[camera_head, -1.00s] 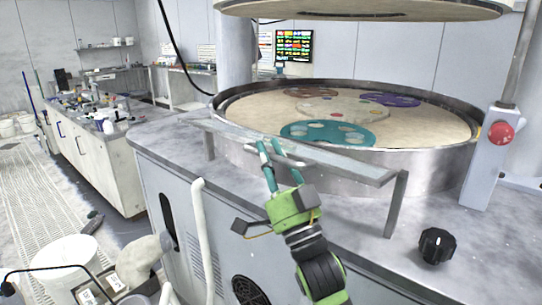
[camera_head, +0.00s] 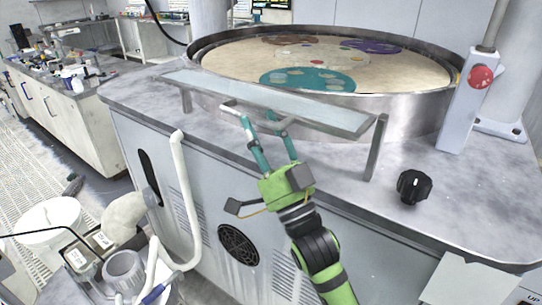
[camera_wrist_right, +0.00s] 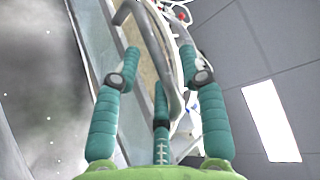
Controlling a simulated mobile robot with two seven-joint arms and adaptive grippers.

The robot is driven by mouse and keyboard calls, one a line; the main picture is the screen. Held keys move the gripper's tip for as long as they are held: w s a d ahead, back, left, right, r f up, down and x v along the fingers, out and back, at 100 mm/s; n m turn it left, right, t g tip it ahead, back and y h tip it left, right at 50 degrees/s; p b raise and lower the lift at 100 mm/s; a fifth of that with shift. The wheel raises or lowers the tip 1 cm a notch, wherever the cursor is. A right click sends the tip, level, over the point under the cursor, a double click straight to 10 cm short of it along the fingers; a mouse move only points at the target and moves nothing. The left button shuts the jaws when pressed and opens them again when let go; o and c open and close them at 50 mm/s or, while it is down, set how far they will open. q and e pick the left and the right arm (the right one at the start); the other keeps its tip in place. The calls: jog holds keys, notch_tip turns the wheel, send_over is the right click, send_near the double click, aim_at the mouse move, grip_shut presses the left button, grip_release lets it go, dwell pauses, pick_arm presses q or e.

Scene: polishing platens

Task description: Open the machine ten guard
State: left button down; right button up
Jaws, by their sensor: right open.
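The guard is a clear, flat panel (camera_head: 330,115) on short grey posts along the front of the round polishing machine (camera_head: 415,118). In the head view it lies nearly level. My right gripper (camera_head: 254,118) is at the panel's front edge, with its teal fingers open and pointing up and away. Whether the fingers touch the bar or the panel cannot be told. No machine number is readable. My left gripper is not in view.
Colored discs, including a teal one (camera_head: 305,80), lie inside the machine's rim. A red button (camera_head: 481,77) on a grey post and a black knob (camera_head: 414,186) are on the right. A pale hose (camera_head: 182,195) runs down the front. A cluttered bench (camera_head: 60,110) stands at left.

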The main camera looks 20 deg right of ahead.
jog(key=v, duration=0.6)
jog(key=shift+s, duration=0.25)
